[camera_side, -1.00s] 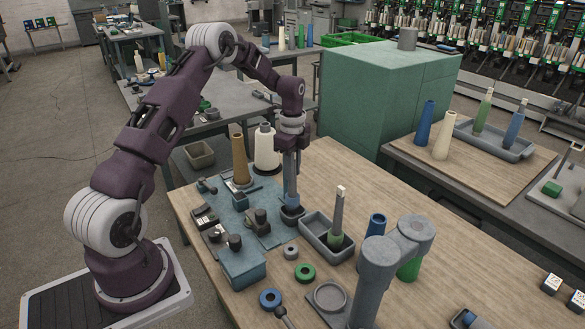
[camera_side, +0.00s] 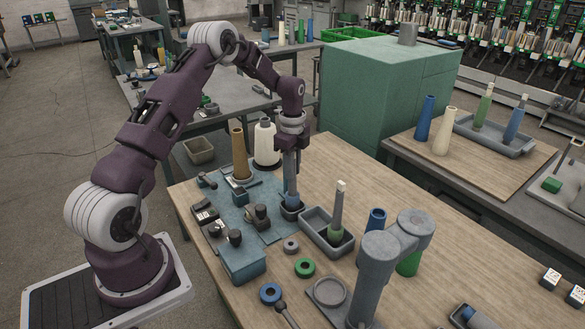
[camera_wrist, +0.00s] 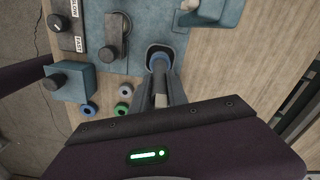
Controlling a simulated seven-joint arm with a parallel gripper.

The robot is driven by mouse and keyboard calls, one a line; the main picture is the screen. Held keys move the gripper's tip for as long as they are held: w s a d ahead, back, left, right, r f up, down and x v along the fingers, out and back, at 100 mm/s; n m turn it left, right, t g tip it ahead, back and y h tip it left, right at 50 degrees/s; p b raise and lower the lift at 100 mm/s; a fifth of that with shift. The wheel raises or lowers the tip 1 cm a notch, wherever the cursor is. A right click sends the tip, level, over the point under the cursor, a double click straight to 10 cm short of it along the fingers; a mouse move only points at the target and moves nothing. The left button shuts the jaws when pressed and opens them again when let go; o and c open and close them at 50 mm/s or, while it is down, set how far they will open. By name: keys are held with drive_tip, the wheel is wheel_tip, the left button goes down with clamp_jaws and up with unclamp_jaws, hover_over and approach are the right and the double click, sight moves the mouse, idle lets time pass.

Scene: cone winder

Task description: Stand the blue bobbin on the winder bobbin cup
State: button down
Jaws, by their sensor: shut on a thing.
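The blue bobbin (camera_side: 291,188) is upright between the fingers of my gripper (camera_side: 291,172), which is shut on it. The bobbin's lower end is at the dark winder bobbin cup (camera_side: 291,208) on the blue winder plate. In the wrist view the bobbin (camera_wrist: 159,63) points into the opening of the cup (camera_wrist: 151,50). The fingers (camera_wrist: 161,98) are close around its upper part. The cup's rim hides the bobbin's foot, so I cannot tell whether it rests on the cup's bottom.
A grey tray (camera_side: 313,222) with a green-and-grey bobbin (camera_side: 337,212) stands just right of the cup. A brown cone (camera_side: 238,155) and a white cone (camera_side: 266,145) stand behind. A grey post (camera_side: 375,275) and loose rings (camera_side: 305,267) are nearer the front.

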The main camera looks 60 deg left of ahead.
drive_tip(key=shift+f, duration=0.15)
drive_tip(key=shift+f, duration=0.35)
drive_tip(key=c, duration=1.2)
unclamp_jaws()
wheel_tip(320, 180, up, 7)
drive_tip(key=shift+r, duration=0.1)
